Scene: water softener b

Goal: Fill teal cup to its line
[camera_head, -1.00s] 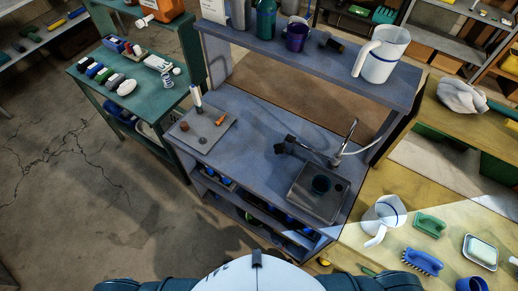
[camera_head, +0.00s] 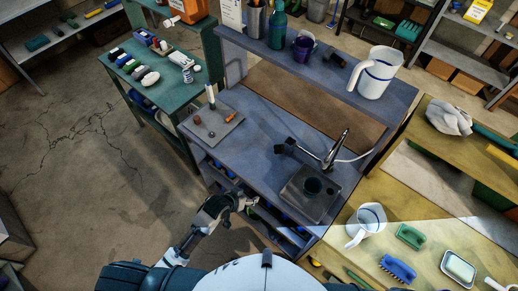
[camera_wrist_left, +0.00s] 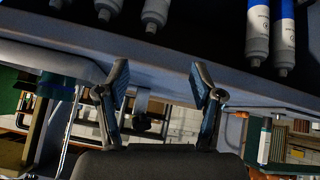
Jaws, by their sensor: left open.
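A black and chrome faucet (camera_head: 335,152) stands behind the basin. My left gripper (camera_head: 249,203) is at the bench's front edge, left of the sink and apart from the cup. In the left wrist view its two fingers (camera_wrist_left: 160,72) are spread with nothing between them. The cup does not show in that view. My right gripper is not in view.
A white pitcher (camera_head: 376,76) stands on the upper shelf; another (camera_head: 368,219) is on the yellow table at right, near a green brush (camera_head: 410,236) and blue brush (camera_head: 398,268). A grey board (camera_head: 212,122) lies on the bench's left. White and blue cartridges (camera_wrist_left: 257,30) show close in the wrist view.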

